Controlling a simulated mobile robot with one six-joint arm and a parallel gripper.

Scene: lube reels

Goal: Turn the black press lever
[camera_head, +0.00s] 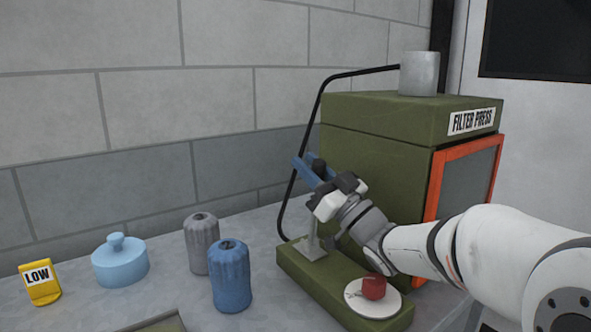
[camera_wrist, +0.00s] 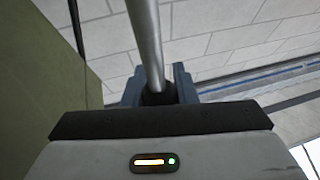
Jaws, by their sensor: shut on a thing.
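The green filter press (camera_head: 375,150) stands at the back right, with an olive base (camera_head: 345,295) in front of it. My gripper (camera_head: 314,170) is over the back part of this base, its blue fingers pointing up and to the left. It is shut on the black lever grip (camera_head: 319,168), which also shows between the fingers in the wrist view (camera_wrist: 158,95). A silver lever rod (camera_wrist: 147,40) runs from the grip in the wrist view. In the head view the rod is mostly hidden; a grey post (camera_head: 312,242) rises from the base below my gripper.
A red knob (camera_head: 374,287) sits on a white disc (camera_head: 388,305) on the base, close under my arm. Grey (camera_head: 202,245) and blue (camera_head: 230,277) canisters, a light-blue lidded pot (camera_head: 120,262) and a yellow LOW sign (camera_head: 40,286) stand left. A black hose (camera_head: 307,135) arches behind my gripper.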

